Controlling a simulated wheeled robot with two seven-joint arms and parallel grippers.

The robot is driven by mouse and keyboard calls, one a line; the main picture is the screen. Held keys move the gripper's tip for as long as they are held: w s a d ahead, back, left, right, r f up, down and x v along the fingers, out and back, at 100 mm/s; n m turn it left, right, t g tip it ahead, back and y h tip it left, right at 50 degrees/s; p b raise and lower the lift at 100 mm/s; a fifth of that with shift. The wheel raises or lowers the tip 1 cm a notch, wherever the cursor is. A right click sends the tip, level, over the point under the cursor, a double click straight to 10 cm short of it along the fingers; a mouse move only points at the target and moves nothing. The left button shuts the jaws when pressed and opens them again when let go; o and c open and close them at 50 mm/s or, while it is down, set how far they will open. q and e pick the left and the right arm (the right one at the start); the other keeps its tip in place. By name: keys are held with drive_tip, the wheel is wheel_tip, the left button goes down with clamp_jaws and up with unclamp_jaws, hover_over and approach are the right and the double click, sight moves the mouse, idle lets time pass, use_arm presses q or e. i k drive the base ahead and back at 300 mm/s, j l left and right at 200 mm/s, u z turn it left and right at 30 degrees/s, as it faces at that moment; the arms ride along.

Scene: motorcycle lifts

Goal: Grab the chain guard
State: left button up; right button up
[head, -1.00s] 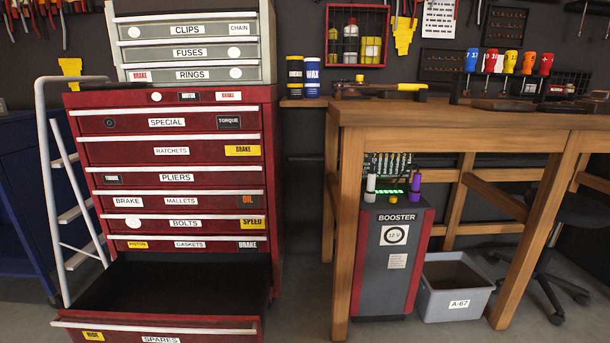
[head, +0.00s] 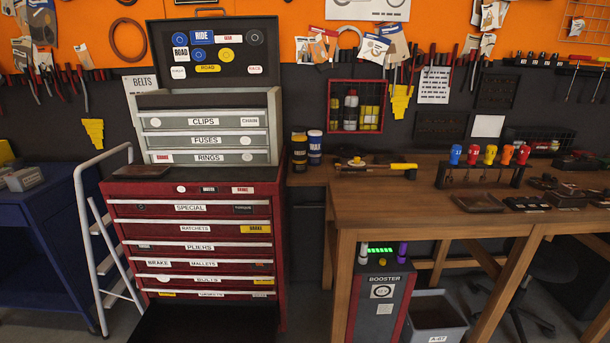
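I cannot pick out a chain guard for certain in the head view. A red tool cabinet (head: 196,221) stands at the left centre, with its lowest drawer (head: 205,322) pulled open and dark inside. A grey top chest (head: 208,138) labelled CLIPS, FUSES, RINGS and CHAIN sits on it with its lid (head: 214,55) raised. A flat dark brown item (head: 141,171) lies on the cabinet top at the left. Neither of my grippers shows in the head view.
A wooden workbench (head: 400,208) at the right carries screwdrivers (head: 490,154) in a rack and small trays. A booster (head: 380,300) and a grey bin (head: 436,318) stand under it. A white ladder (head: 96,235) and a blue cart (head: 45,240) are at the left.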

sight(586, 158)
drive_tip(key=u, duration=1.2)
drive_tip(key=z, duration=2.85)
drive_tip(key=i+l+u, duration=0.15)
drive_tip(key=i+l, duration=0.3)
drive_tip(key=l, duration=0.15)
